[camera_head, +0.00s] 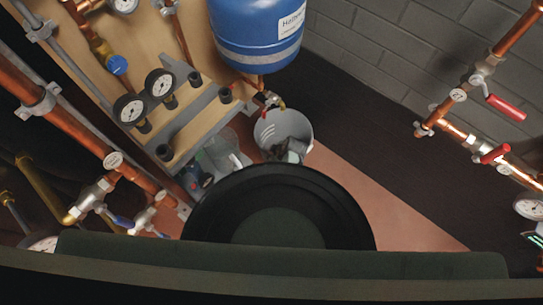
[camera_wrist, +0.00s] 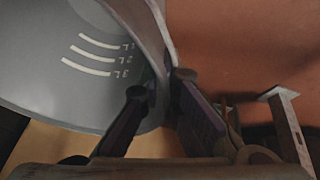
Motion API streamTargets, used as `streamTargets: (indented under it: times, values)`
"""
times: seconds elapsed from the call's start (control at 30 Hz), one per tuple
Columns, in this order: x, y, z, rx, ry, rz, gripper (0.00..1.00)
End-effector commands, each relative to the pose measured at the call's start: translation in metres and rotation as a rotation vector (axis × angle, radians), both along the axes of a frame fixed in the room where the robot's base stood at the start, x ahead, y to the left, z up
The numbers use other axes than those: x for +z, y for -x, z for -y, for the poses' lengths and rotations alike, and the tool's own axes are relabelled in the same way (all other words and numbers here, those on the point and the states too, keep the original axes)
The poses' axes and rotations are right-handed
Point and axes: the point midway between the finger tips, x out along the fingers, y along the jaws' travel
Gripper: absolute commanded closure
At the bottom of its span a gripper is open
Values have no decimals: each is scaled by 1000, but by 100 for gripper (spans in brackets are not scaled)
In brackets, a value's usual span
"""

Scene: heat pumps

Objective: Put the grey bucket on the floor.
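The grey bucket (camera_head: 272,124) is below the blue tank, its open mouth facing the head camera. In the wrist view the bucket (camera_wrist: 60,75) fills the upper left, with white level marks L1, L2 and L3 on its inner wall. My gripper (camera_wrist: 162,85) has one finger on the inner side of the bucket's wall and the other on the outer side, shut on the wall near the rim. In the head view the gripper (camera_head: 291,150) is small and partly hidden by my arm. Whether the bucket's base touches the floor is hidden.
The blue tank (camera_head: 255,30) hangs just above the bucket. A wooden panel with gauges (camera_head: 130,108) and pipes stands at the left. Copper pipes with red-handled valves (camera_head: 497,153) are at the right. Reddish floor (camera_head: 390,205) and a dark strip (camera_head: 360,130) lie clear to the bucket's right.

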Motion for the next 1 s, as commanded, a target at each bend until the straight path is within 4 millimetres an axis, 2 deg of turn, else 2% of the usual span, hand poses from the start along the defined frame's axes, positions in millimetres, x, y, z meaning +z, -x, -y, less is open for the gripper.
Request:
streamTargets:
  times: [0.07, 0.1, 0.4, 0.67, 0.8, 1.0]
  values:
    - [-3, -1, 0, 0, 0, 2, 100]
    - [-3, 0, 0, 0, 0, 0, 94]
    - [-3, 0, 0, 1, 0, 0, 75]
    - [-2, 0, 0, 0, 0, 0, 75]
    - [5, 1, 1, 0, 0, 0, 75]
    - [40, 10, 13, 0, 1, 3, 75]
